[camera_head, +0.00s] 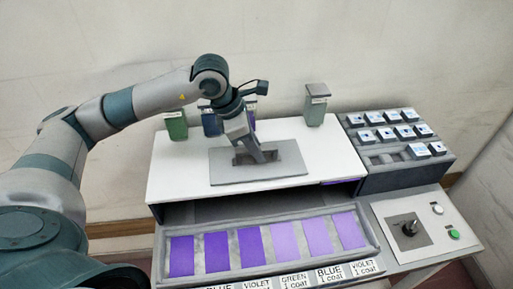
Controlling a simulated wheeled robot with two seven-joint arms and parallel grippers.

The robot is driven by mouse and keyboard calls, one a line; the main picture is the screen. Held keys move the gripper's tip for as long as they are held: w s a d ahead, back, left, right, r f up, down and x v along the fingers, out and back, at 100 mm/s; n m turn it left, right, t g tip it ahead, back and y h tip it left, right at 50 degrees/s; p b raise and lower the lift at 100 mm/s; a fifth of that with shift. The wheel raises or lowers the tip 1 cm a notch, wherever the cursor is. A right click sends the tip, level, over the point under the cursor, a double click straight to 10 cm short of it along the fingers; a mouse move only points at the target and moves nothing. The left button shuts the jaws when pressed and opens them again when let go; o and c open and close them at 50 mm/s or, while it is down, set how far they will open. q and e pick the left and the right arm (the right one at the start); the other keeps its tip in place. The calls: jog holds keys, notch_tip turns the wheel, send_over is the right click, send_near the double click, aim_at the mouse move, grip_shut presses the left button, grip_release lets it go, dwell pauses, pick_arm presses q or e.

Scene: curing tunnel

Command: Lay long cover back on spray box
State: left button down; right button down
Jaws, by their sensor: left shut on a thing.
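The spray box (172,178) has a white top and a dark open front. My right gripper is not in view.
A green bottle (176,125), a blue bottle (211,124) and a pale capped bottle (315,108) stand along the back. A rack (385,182) of small blocks is at right, above a knob panel (385,218). A tray (160,250) of purple panels is in front.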

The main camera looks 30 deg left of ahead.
aim_at(245, 149)
pick_arm(q)
jog(key=shift+f+b, duration=0.45)
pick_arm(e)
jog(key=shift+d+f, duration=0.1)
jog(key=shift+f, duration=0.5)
pick_arm(q)
jog(key=c, duration=1.6)
grip_release()
jog(key=shift+o, duration=0.2)
